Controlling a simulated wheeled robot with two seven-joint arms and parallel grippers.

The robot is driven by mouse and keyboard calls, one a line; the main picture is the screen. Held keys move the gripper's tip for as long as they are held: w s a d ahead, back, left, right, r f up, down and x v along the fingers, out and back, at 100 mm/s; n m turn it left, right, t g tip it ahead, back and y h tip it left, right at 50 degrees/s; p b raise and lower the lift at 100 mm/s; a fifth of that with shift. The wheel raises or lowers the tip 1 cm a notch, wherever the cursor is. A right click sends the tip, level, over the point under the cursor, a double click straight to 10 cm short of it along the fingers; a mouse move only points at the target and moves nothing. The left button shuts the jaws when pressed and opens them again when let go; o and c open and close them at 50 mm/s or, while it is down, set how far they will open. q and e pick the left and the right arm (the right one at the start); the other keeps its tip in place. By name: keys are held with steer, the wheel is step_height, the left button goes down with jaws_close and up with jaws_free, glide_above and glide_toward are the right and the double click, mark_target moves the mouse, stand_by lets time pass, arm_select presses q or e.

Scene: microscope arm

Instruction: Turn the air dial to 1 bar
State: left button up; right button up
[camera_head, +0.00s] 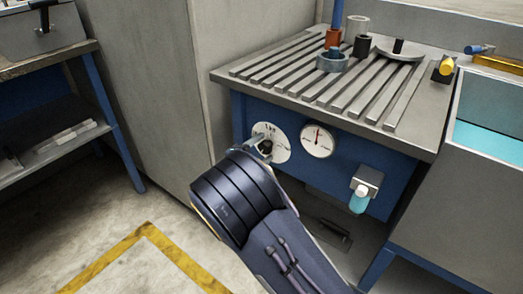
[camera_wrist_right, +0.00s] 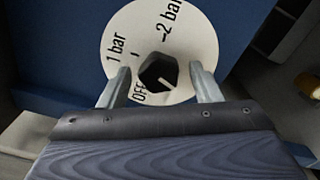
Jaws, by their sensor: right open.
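The air dial is a round white plate (camera_head: 280,146) on the blue front panel under the slatted bench top. In the right wrist view the plate (camera_wrist_right: 190,50) is marked OFF, 1 bar and 2 bar. My right gripper (camera_wrist_right: 160,68) is open, with one finger on each side of the knob; contact is not clear. In the head view my right gripper (camera_head: 261,146) is at the dial, partly hidden by my wrist. My left gripper is not in view.
A pressure gauge (camera_head: 317,141) sits just right of the dial. A small unit with a pale blue bowl (camera_head: 360,197) sticks out farther right. The slatted bench top (camera_head: 270,82) overhangs above, holding several small parts. A grey cabinet (camera_head: 150,80) stands at left.

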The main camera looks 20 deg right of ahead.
steer(key=p+v, duration=0.1)
steer(key=v, duration=0.6)
steer(key=shift+s+a, duration=0.2)
steer(key=shift+a, duration=0.05)
